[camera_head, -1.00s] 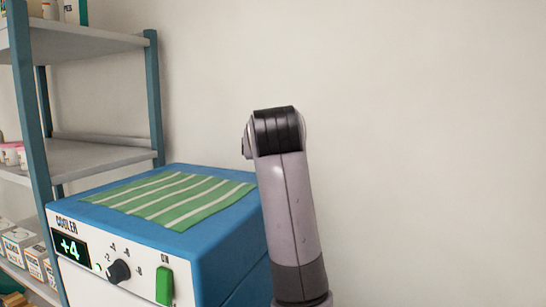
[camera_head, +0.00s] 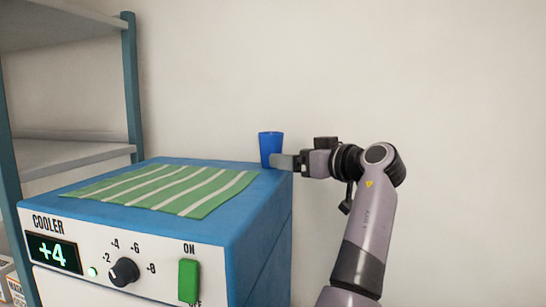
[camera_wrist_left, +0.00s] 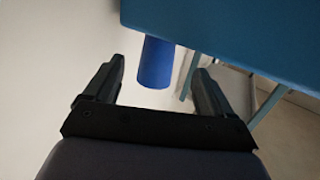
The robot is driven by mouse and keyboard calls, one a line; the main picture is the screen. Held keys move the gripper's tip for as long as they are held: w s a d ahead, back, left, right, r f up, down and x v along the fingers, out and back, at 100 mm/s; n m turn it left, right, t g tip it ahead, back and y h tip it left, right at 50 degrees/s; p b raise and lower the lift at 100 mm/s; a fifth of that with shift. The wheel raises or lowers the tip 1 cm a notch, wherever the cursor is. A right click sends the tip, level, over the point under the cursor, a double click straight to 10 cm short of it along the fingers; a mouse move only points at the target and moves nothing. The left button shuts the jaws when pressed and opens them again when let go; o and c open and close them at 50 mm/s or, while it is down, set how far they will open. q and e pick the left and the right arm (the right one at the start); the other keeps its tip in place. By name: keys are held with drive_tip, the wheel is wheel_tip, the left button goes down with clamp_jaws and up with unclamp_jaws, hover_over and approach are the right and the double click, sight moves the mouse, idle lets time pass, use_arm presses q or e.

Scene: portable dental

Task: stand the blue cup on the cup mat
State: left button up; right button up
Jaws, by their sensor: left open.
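The blue cup (camera_head: 271,146) stands upright at the back right corner of the blue cooler's top. The green and white striped mat (camera_head: 172,187) lies flat on the cooler top, in front and to the left of the cup; nothing stands on it. My left gripper (camera_head: 284,160) is open and points left, its fingers reaching the cup's lower right side. In the left wrist view the cup (camera_wrist_left: 156,62) appears inverted, between the open fingers (camera_wrist_left: 158,80) in the picture; contact cannot be told. The cooler's edge hides the cup's base there. My right gripper is not in view.
The cooler (camera_head: 255,225) has a white front with a dial (camera_head: 124,271) and a green switch (camera_head: 189,281). A shelf unit (camera_head: 131,90) stands at the left. A bare wall rises behind; the space above the mat is clear.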

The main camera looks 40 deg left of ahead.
sight(271, 150)
use_arm(q)
drive_tip(key=a, duration=0.2)
drive_tip(key=a+p, duration=0.1)
drive_tip(key=a, duration=0.1)
drive_tip(key=a+p, duration=0.1)
drive_tip(key=a, duration=0.1)
drive_tip(key=shift+w, duration=0.4)
drive_tip(key=shift+a+f, duration=0.1)
drive_tip(key=shift+a, duration=0.25)
drive_tip(key=shift+c, duration=0.3)
drive_tip(key=c, duration=1.1)
